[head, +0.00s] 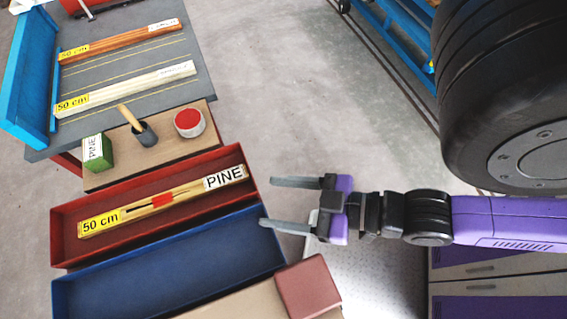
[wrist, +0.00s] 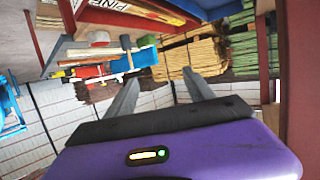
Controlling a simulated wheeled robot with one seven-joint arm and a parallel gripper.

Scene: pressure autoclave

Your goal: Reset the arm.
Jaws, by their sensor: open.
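My gripper (head: 292,203) is at the middle of the head view, pointing left, with its two grey fingers apart and nothing between them. My purple and black arm reaches it from the right. The fingertips are close to the right end of the red tray (head: 60,225) and the blue tray (head: 75,290); I cannot tell their height above these. In the wrist view my gripper (wrist: 160,90) shows two spread fingers with empty space between them. A wooden strip labelled PINE and 50 cm (head: 160,203), with a red mark, lies in the red tray.
A green PINE box (head: 98,152), a brush in a dark cup (head: 143,133) and a red-topped can (head: 188,122) stand behind the trays. A reddish block (head: 308,287) sits below the gripper. Stacked lumber (wrist: 190,58) shows in the wrist view. Open floor (head: 300,90) lies beyond.

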